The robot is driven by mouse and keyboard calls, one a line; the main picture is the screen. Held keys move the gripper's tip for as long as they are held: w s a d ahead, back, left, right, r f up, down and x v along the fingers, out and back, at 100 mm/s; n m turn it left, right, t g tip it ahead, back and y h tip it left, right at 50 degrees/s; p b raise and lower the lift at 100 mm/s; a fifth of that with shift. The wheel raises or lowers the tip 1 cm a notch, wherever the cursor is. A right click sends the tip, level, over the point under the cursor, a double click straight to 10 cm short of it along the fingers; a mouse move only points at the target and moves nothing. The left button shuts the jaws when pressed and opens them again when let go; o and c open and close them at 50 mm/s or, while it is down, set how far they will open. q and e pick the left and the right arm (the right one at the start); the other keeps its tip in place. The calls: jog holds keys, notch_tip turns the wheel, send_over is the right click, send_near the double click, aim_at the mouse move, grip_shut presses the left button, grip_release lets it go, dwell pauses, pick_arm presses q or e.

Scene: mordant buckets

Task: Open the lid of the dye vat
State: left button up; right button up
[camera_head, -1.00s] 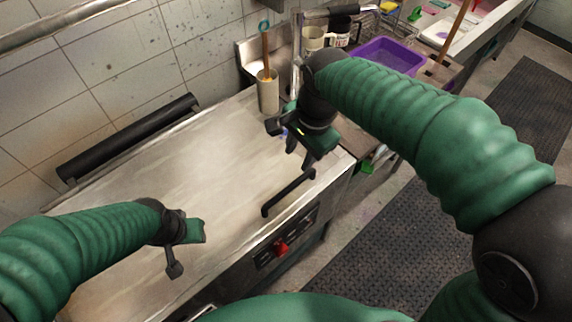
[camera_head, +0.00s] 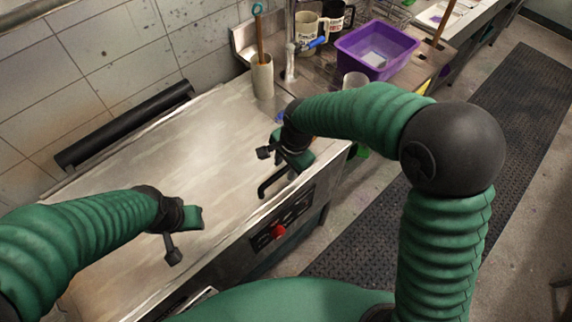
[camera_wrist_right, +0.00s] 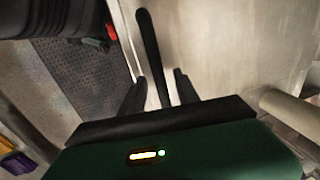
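The dye vat's lid (camera_head: 170,150) is a wide, flat, stained steel sheet and lies flat, closed. Its black bar handle (camera_head: 268,188) is at the front right edge, partly hidden by my right gripper (camera_head: 284,170). In the right wrist view, the handle (camera_wrist_right: 149,45) runs between the two dark fingers of my right gripper (camera_wrist_right: 160,77). Gaps show on both sides, so the fingers are open around it. My left gripper (camera_head: 185,235) hovers over the front left of the lid, empty. Its finger opening is not clear.
A red knob (camera_head: 278,231) sits on the vat's front panel. A beige holder (camera_head: 263,78) with a wooden stick stands behind the lid. A purple basin (camera_head: 374,48), mugs and a tap are at the back right. A dark mat (camera_head: 480,130) covers the floor.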

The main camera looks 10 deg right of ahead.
grip_shut()
dwell(1.3)
